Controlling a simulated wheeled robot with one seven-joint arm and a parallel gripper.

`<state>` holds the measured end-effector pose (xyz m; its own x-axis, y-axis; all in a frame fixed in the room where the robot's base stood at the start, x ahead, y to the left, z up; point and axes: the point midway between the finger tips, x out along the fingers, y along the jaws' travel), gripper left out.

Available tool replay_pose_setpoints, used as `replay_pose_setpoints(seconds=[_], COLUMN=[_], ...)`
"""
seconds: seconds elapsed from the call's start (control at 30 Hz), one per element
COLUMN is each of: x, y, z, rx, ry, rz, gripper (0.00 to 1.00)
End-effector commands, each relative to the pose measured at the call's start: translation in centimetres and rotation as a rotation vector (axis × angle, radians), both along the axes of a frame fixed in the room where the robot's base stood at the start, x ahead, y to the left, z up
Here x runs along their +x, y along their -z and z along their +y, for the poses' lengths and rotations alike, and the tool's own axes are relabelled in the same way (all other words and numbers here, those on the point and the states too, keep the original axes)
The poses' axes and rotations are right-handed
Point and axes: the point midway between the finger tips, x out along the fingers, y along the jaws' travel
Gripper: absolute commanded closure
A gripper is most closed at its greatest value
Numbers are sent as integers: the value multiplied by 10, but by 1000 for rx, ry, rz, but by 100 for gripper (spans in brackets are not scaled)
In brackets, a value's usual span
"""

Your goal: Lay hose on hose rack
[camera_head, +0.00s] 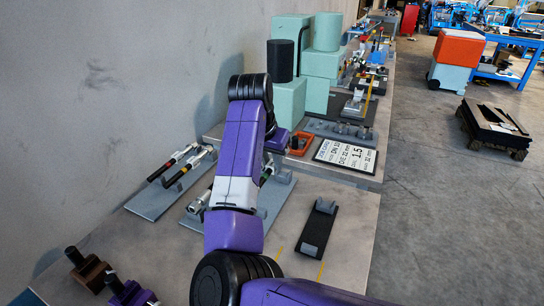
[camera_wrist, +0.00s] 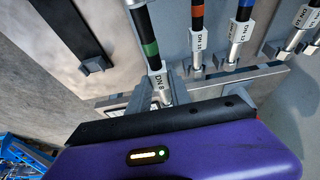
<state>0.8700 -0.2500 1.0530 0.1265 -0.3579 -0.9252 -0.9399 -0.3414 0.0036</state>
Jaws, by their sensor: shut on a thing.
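My gripper (camera_wrist: 160,97) is shut on the DN 8 hose (camera_wrist: 150,48), at its silvery end fitting beside the white label. This hose is black with a green band. It lies over the grey plate, and I cannot tell whether it is lifted clear. In the head view my arm hides most of the gripper and hose. A narrow black rack (camera_head: 317,230) with a grey cradle block at each end lies empty on the table, and its edge also shows in the wrist view (camera_wrist: 68,30).
Other labelled hoses with orange (camera_wrist: 196,38) and blue (camera_wrist: 242,22) bands lie beside the held one. Two more hoses lie on a grey plate (camera_head: 152,200) at left. Bare table surrounds the black rack.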

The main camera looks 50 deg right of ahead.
Motion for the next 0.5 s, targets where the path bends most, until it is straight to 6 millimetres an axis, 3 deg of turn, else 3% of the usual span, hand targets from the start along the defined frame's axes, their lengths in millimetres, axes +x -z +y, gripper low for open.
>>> replay_pose_setpoints(seconds=[0.5], x=[0], y=[47], z=[0], rx=[-1], ry=[0], rz=[0], gripper=[100])
